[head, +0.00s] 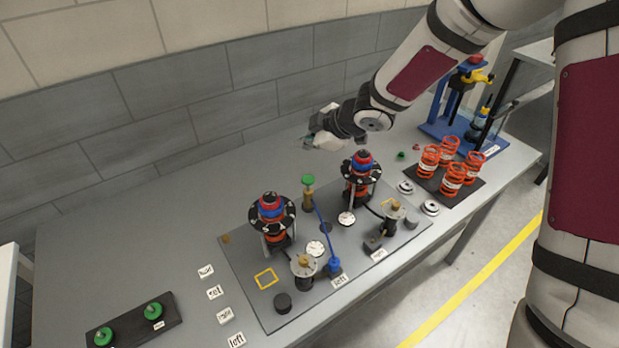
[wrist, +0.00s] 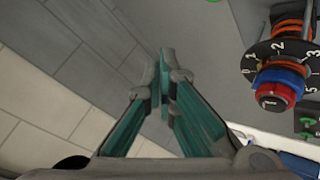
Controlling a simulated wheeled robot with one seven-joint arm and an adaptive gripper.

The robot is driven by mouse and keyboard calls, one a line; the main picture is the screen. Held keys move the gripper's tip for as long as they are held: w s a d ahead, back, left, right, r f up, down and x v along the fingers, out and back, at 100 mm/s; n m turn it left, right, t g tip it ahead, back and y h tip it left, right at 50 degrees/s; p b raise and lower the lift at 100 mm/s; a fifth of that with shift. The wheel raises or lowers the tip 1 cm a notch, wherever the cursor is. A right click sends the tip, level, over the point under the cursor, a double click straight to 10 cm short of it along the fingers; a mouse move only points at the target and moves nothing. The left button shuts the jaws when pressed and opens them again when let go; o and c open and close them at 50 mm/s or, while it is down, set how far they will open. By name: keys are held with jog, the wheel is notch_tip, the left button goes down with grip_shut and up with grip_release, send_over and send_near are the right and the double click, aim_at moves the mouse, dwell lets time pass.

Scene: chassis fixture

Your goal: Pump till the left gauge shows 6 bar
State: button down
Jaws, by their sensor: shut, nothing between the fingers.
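My gripper (head: 318,140) is held above the back of the table, behind the right-hand black numbered ring (head: 359,170). In the wrist view its green-padded fingers (wrist: 167,72) meet, with nothing between them. The left gauge appears to be the small white dial (head: 316,248) on the grey fixture plate, near the "left" label (head: 340,281); its reading is too small to tell. A green-topped brass post (head: 308,182), possibly the pump, stands at the back of the plate, apart from my gripper. A blue line runs from near it to a blue fitting (head: 334,266).
A second numbered ring (head: 270,212) stands at the left. Orange springs (head: 453,178) on a black mat and a blue press (head: 462,128) occupy the right end. Loose labels (head: 224,315) and a black holder (head: 133,321) lie at the front left. The back left tabletop is clear.

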aim_at(307, 180)
jog(key=shift+f+b, duration=1.7)
jog(key=shift+f, duration=2.55)
jog(key=shift+f, duration=0.1)
jog(key=shift+f, duration=0.3)
jog(key=shift+f+b, duration=0.6)
jog(key=shift+f, duration=0.7)
jog(key=shift+r+p, duration=0.7)
jog(key=shift+r, duration=1.05)
jog(key=shift+r+p, duration=1)
jog(key=shift+r, duration=1.5)
